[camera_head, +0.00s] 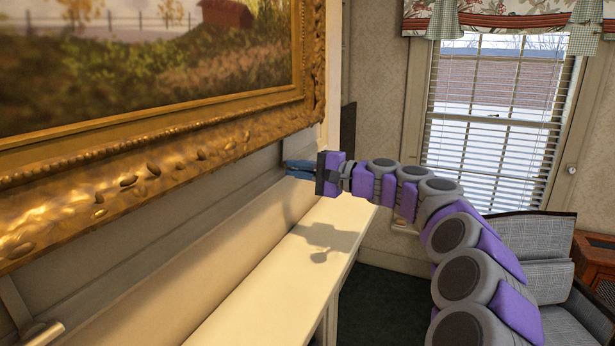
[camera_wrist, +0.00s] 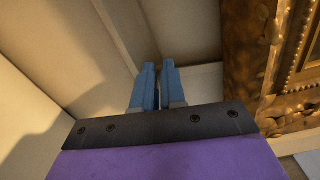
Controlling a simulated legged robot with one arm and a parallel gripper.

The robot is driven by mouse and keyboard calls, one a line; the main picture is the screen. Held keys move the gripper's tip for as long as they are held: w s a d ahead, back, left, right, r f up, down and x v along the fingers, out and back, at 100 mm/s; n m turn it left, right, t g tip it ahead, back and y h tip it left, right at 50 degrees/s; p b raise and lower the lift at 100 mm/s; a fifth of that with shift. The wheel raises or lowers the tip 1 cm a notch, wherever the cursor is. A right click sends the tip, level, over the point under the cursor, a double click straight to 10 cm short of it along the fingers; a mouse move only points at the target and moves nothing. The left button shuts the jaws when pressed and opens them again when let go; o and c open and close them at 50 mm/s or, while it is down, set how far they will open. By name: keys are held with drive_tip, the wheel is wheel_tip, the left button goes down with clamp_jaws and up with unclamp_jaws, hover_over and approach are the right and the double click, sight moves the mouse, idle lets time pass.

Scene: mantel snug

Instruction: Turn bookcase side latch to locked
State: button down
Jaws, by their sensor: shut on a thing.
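My gripper (camera_head: 290,169) reaches left over the pale mantel shelf, close to the wall and below the lower right corner of the gilt picture frame. In the wrist view, its two blue fingers (camera_wrist: 159,68) stand close together with a narrow dark gap between them, pointing at a corner of pale panels. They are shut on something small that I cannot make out. I cannot identify the bookcase side latch in either view, so its position is not visible.
The gilt picture frame (camera_head: 165,165) hangs close above my gripper; its edge also shows in the wrist view (camera_wrist: 248,60). The mantel shelf (camera_head: 270,290) below is bare. A grey sofa (camera_head: 530,240) and a window (camera_head: 500,120) stand to the right.

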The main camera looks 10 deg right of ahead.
drive_tip(key=shift+n+b, duration=0.7)
drive_tip(key=shift+n, duration=0.1)
drive_tip(key=shift+w+d+r, duration=0.1)
drive_tip(key=shift+r, duration=0.05)
drive_tip(key=c, duration=1.2)
unclamp_jaws()
drive_tip(key=shift+w, duration=0.15)
drive_tip(key=shift+f, duration=0.2)
drive_tip(key=p+v, duration=0.1)
drive_tip(key=v, duration=1.6)
drive_tip(key=shift+s+d, duration=0.2)
drive_tip(key=shift+s, duration=0.15)
drive_tip(key=shift+r, duration=0.15)
